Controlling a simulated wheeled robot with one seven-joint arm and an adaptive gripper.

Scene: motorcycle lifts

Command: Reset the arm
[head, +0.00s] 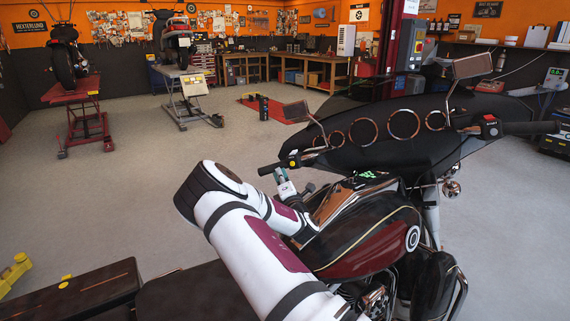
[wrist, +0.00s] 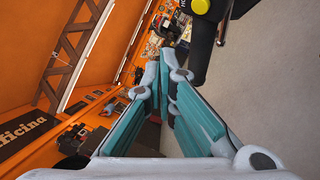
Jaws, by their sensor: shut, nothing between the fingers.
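My white arm reaches over the motorcycle (head: 372,246) in the head view. My gripper (head: 280,176) is small there, close by the black left handlebar grip (head: 268,169). In the wrist view, my gripper (wrist: 160,62) has its two teal-padded fingers meeting at the tips, with nothing between them. The black handlebar grip (wrist: 198,45) and a yellow button (wrist: 201,6) are just right of the fingertips in that view. I cannot tell whether the gripper touches the handlebar.
The motorcycle's dark fairing (head: 400,130) and a mirror (head: 296,111) stand beyond my gripper. A red lift (head: 75,92) and a grey lift (head: 186,92) carry motorcycles at the back left. The grey floor between is mostly clear.

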